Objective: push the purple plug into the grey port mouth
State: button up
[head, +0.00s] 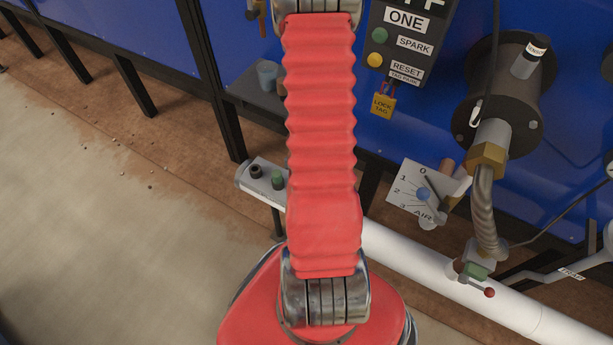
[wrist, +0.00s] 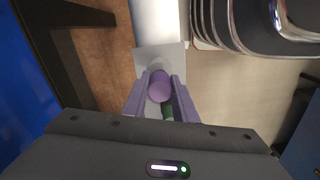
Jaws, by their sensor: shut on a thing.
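In the wrist view my gripper (wrist: 161,84) is shut on the purple plug (wrist: 159,88), whose round end shows between the two fingers. A pale plate (wrist: 176,53) lies just beyond the fingertips. A pale grey round shape (wrist: 156,67) shows past the plug; I cannot tell whether it is the port mouth or whether the plug touches it. In the head view my red arm hides my gripper and the purple plug. No grey port mouth can be made out clearly there.
A white pipe (head: 405,258) runs to the lower right. A blue panel wall (head: 330,130), a control box (head: 405,45) and a dial plate (head: 403,190) stand behind.

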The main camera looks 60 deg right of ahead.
jog(key=shift+f, duration=0.7)
jog(key=o, duration=1.1)
jog(key=shift+r, duration=0.15)
jog(key=shift+r, duration=6.7)
